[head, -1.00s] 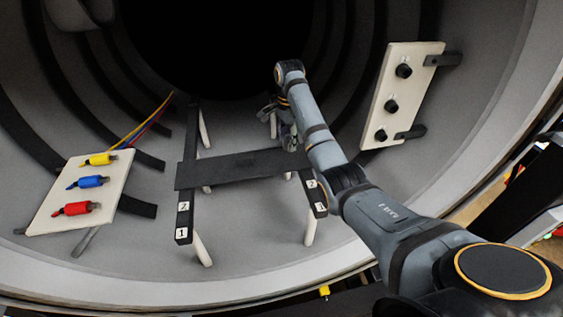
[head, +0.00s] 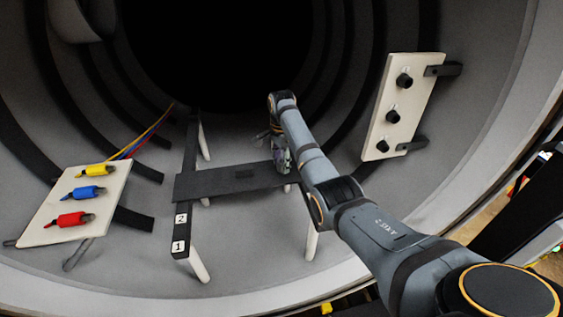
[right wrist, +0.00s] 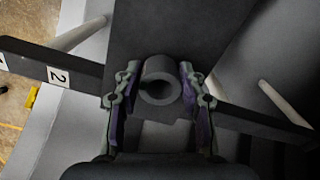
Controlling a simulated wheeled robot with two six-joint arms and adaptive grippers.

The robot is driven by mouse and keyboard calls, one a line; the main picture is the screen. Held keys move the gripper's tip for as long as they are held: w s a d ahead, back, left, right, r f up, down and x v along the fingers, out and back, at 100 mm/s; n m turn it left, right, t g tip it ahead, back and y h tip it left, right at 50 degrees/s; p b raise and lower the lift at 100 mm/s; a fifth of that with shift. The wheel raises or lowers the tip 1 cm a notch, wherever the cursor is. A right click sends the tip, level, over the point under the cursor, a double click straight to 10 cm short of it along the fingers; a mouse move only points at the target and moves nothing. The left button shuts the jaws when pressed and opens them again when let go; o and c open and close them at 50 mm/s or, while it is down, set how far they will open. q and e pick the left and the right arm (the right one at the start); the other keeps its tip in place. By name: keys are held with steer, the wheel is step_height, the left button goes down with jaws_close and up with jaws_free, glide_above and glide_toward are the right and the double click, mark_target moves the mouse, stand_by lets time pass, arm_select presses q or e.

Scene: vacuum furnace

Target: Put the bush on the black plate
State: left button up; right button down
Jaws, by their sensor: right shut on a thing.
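The bush (right wrist: 161,82) is a grey hollow cylinder, seen end-on in the right wrist view. My right gripper (right wrist: 158,92) is shut on it, a finger on each side. In the head view this gripper (head: 280,158) is at the right end of the black plate (head: 215,186), and the bush is not clear there. The plate lies across two dark rails and also shows behind the bush in the wrist view (right wrist: 195,25). I cannot tell whether the bush touches the plate. My left gripper is not in view.
A pale panel (head: 50,222) with yellow, blue and red connectors stands at left. Another pale panel (head: 378,138) with black knobs stands at right. The left rail (head: 190,220) carries labels 1 and 2. The curved furnace wall surrounds everything.

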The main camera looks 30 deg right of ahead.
mark_target(281, 161)
steer(key=c, duration=0.8)
jaws_free()
step_height(281, 161, up, 6)
steer(key=shift+b, duration=0.65)
step_height(281, 161, up, 6)
steer(key=p, duration=0.5)
steer(key=shift+s+r, duration=0.1)
